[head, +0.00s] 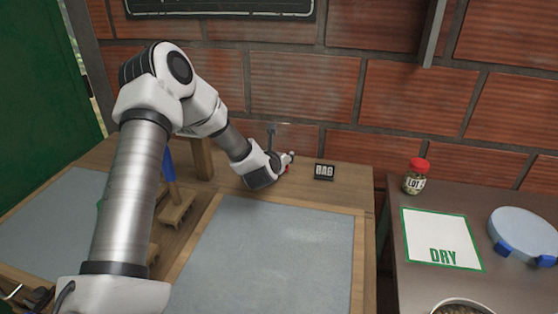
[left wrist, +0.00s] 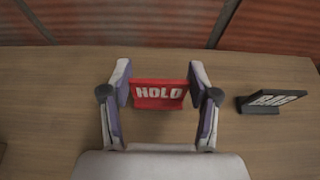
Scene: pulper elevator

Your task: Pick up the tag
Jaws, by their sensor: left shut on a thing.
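A red tag reading HOLD (left wrist: 159,94) stands between the fingers of my left gripper (left wrist: 160,88) in the left wrist view. The left gripper (head: 286,163) is shut on it at the back of the wooden table, and in the head view only a bit of red shows by the fingertips. A black tag reading BAG (head: 324,172) stands on the table just right of the gripper; it also shows at the right of the left wrist view (left wrist: 272,101). My right gripper is not in view.
A grey panel (head: 275,255) is set in the wooden table. On the dark table at right are a red-lidded LOT jar (head: 415,178), a white DRY mat (head: 438,232) and a round blue lid-like thing (head: 527,232). A brick wall (head: 310,90) stands close behind.

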